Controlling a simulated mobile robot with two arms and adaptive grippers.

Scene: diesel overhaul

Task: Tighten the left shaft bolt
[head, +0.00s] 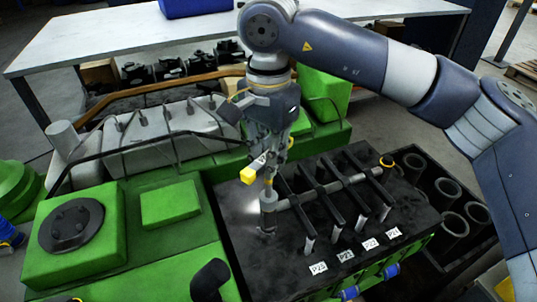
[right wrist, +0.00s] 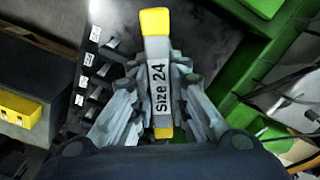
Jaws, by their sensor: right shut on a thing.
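My right gripper (head: 277,140) points down over the green engine and is shut on a grey tool with yellow ends (right wrist: 158,75), labelled "Size 24". In the head view the tool's yellow end (head: 247,176) sticks out left of the fingers. In the right wrist view the fingers (right wrist: 160,110) flank the tool. Below the gripper is the left end of a grey rocker shaft (head: 330,190), with an upright post (head: 268,212). The left shaft bolt cannot be made out clearly; the gripper and tool cover that spot. My left gripper is not in view.
Dark rocker arms cross the shaft, with white labels (head: 346,257) in front. A grey manifold (head: 150,140) and brown pipe (head: 160,88) lie behind left. A crate of dark cylinders (head: 447,187) stands at the right. A white table (head: 120,35) is behind.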

